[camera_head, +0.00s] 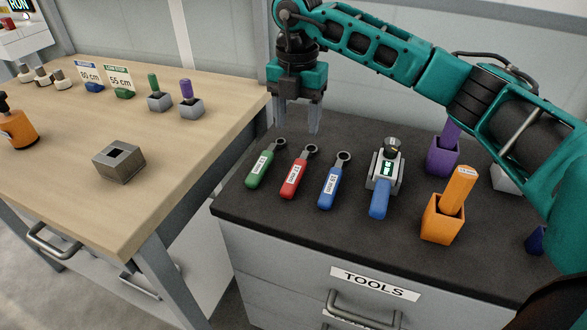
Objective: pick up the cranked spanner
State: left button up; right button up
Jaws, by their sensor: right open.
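Three ring-ended spanners lie side by side on the dark top of the tool cabinet: a green-handled spanner (260,169), a red-handled spanner (294,178) and a blue-handled spanner (331,187). Each handle has a white label too small to read, and I cannot tell which one is cranked. Their ring ends point toward the back. My right gripper (298,127) is open and empty, fingers pointing down, behind the green and red spanners near the back left of the cabinet top. It appears apart from them. My left gripper is out of view.
Right of the spanners lies a blue-handled tool with a display (384,175). Beyond it stand an orange block in a holder (440,222) and a purple one (441,158). The wooden table (185,130) at left holds a metal block (118,163) and an orange bottle (20,130).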

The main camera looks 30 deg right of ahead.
aim_at(297, 168)
jog(key=f, duration=1.1)
jog(key=shift+s+a+f+b, duration=0.1)
jog(key=shift+s+f+b, duration=0.05)
jog(key=shift+s+b, duration=0.2)
jog(key=shift+w, duration=0.1)
grip_shut()
